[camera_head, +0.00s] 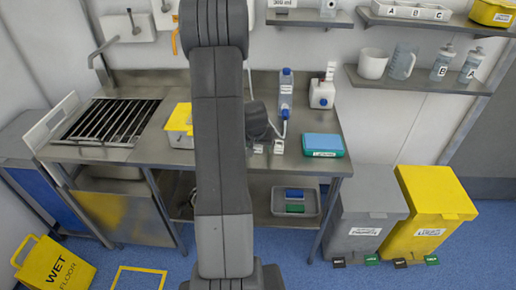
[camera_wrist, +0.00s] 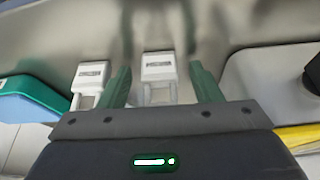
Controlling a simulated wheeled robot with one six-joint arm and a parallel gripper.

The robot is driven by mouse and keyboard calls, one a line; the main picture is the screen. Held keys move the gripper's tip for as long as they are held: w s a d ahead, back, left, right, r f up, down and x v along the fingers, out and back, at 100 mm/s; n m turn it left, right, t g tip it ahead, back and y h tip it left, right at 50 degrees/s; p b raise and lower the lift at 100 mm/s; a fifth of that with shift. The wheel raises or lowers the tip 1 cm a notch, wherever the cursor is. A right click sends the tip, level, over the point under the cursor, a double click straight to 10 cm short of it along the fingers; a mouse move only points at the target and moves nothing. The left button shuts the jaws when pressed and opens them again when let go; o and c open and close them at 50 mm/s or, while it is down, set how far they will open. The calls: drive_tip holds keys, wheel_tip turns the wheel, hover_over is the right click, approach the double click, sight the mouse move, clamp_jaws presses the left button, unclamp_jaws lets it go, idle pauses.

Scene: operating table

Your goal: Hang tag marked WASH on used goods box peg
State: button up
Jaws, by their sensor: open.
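Two white tags lie on the steel counter, a left one (camera_head: 258,148) and a right one (camera_head: 278,146). In the wrist view, one tag (camera_wrist: 158,67) sits between the green fingers of my gripper (camera_wrist: 160,72). The other tag (camera_wrist: 92,75) lies outside the fingers, to the left. Their dark lettering is small and upside down, and I cannot read it surely. My gripper is open, with a gap on each side of the middle tag. A grey box with a yellow lid (camera_head: 180,119) stands left of my arm, partly hidden. I cannot make out a peg on it.
A teal and blue box (camera_head: 323,145) lies right of the tags. A blue-capped bottle (camera_head: 286,92) and a white container (camera_head: 322,93) stand behind. A black drain rack (camera_head: 108,121) is at left. Grey (camera_head: 368,205) and yellow (camera_head: 432,205) bins stand on the floor.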

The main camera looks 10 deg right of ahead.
drive_tip(key=c, duration=1.1)
drive_tip(key=shift+o, duration=0.2)
wheel_tip(320, 180, up, 10)
drive_tip(key=shift+r+b, duration=0.1)
drive_tip(key=shift+b, duration=0.3)
